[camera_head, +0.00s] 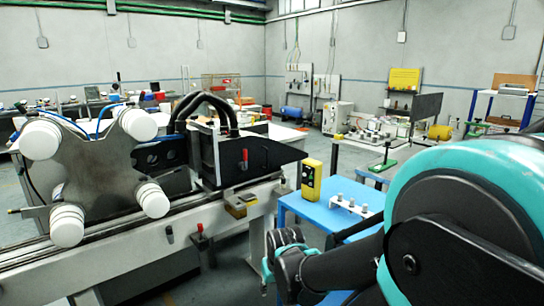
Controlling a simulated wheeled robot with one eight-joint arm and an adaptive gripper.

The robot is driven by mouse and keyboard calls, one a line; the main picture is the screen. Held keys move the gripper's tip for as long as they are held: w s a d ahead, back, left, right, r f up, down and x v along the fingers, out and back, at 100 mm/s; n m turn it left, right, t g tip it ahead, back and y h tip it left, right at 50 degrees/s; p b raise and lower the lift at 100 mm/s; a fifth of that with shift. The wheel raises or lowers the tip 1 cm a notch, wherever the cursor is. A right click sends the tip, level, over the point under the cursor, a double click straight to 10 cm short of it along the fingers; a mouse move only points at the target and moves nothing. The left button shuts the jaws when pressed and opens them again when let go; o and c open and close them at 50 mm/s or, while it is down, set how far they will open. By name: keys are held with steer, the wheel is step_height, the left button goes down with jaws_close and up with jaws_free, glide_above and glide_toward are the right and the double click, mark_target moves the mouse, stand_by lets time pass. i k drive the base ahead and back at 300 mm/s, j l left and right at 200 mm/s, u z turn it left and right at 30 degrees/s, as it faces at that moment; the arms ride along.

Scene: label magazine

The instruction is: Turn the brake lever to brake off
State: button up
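A small red-handled lever (244,159) stands on the side of the black housing (215,155) on the machine. A second red-tipped lever (200,230) sits lower, at the front of the machine's rail. I cannot tell which is the brake lever, and no label is readable. My arm fills the right foreground, and its black and teal far part reaches left to the lower middle, in front of the blue table. No gripper fingers can be made out. The visible end of my arm appears apart from both levers in the picture.
The machine carries a grey plate (95,165) with white round pads at left. A blue table (325,212) stands right of the machine, holding a yellow-black device (311,178) and a white block with pegs (352,205). Some grey floor is free between machine and table.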

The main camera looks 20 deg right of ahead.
mark_target(245, 159)
steer(key=i+z, duration=0.15)
steer(key=i, duration=0.4)
steer(key=i+j+z, duration=0.1)
steer(key=i, duration=0.5)
steer(key=j, duration=0.1)
